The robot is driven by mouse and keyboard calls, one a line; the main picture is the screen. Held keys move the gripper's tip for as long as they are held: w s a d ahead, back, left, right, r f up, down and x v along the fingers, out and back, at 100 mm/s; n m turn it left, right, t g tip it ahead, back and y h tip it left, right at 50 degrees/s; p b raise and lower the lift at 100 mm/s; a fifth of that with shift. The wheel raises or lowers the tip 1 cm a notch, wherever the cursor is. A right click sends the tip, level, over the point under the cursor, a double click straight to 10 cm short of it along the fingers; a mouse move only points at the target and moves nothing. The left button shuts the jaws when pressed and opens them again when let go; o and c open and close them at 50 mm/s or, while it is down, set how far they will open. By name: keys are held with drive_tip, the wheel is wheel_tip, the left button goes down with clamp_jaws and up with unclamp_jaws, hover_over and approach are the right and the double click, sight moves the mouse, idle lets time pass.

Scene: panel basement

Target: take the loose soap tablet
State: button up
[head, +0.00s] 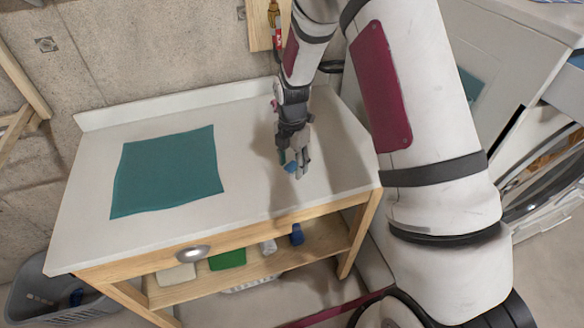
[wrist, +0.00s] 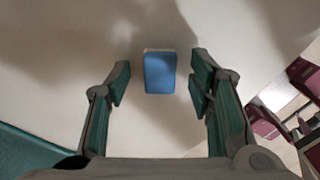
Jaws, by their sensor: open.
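The loose soap tablet (wrist: 160,72) is a small blue block with a pale far edge, lying on the white tabletop. In the wrist view it sits between the two fingers of my gripper (wrist: 160,85), near the fingertips, with a gap on each side. In the head view my gripper (head: 293,168) points down at the right part of the table, and the blue tablet (head: 291,167) shows partly behind the fingers. My gripper is open and holds nothing. I cannot tell from these views how far the fingertips are above the tabletop.
A teal mat (head: 168,172) lies flat on the left of the white table (head: 245,185). A raised rim runs along the back. The shelf below holds a green item (head: 228,259), a blue item (head: 297,235) and others. A grey basket (head: 40,292) stands at lower left.

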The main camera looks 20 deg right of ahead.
drive_tip(key=c, duration=1)
drive_tip(key=shift+r, duration=0.1)
drive_tip(key=shift+c, duration=0.2)
